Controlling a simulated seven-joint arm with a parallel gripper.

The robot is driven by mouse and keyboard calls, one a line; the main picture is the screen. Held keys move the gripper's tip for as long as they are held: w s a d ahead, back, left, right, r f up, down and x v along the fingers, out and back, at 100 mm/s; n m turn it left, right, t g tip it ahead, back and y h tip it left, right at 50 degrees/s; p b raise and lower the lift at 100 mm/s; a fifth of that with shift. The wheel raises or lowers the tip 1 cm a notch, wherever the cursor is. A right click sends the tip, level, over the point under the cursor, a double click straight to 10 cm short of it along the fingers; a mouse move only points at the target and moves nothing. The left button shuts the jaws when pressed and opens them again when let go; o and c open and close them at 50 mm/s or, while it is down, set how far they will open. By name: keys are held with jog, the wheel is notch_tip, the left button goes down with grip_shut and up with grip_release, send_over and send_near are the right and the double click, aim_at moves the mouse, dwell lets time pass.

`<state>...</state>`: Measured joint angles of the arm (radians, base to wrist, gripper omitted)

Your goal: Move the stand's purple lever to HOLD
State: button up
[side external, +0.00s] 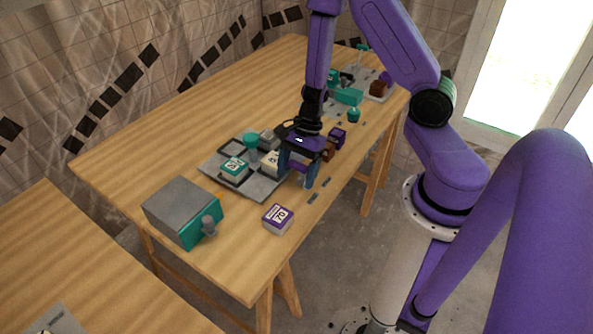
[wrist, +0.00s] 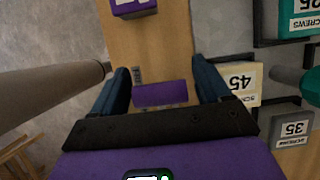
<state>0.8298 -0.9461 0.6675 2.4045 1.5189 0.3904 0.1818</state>
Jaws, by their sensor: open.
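My gripper (side external: 297,173) is open above the front part of the table, beside the grey plate (side external: 262,193) with labelled blocks. In the wrist view a purple rectangle (wrist: 160,94) shows between the open fingers (wrist: 162,84); I cannot tell whether it is a lever, and there is a visible gap on both sides. Just behind the gripper in the side view stands a small purple piece (side external: 338,133) beside a brown block (side external: 328,150). I cannot tell for sure which piece is the stand's lever. No HOLD mark is readable.
A purple labelled box (side external: 277,218) lies near the table's front edge. A grey and teal box (side external: 182,210) with a grey knob stands at the left. Teal and brown parts (side external: 348,97) are farther back. The table's back left is clear.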

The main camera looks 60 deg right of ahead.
jog(key=c, duration=1.4)
jog(key=shift+d, duration=0.1)
jog(key=shift+d+r+y, duration=0.2)
jog(key=shift+d+y, duration=0.15)
jog(key=shift+y, duration=0.35)
jog(key=shift+d+r+y, duration=0.2)
jog(key=shift+d+y, duration=0.15)
jog(key=shift+y, duration=0.35)
jog(key=d+y, duration=0.1)
jog(key=y, duration=0.1)
jog(key=shift+d+r+y, duration=0.25)
jog(key=shift+d+y, duration=0.05)
jog(key=shift+d, duration=0.05)
jog(key=d+y, duration=0.2)
jog(key=y, duration=0.1)
jog(key=shift+d+f+y, duration=0.1)
jog(key=shift+d+y, duration=0.8)
jog(key=shift+y, duration=0.6)
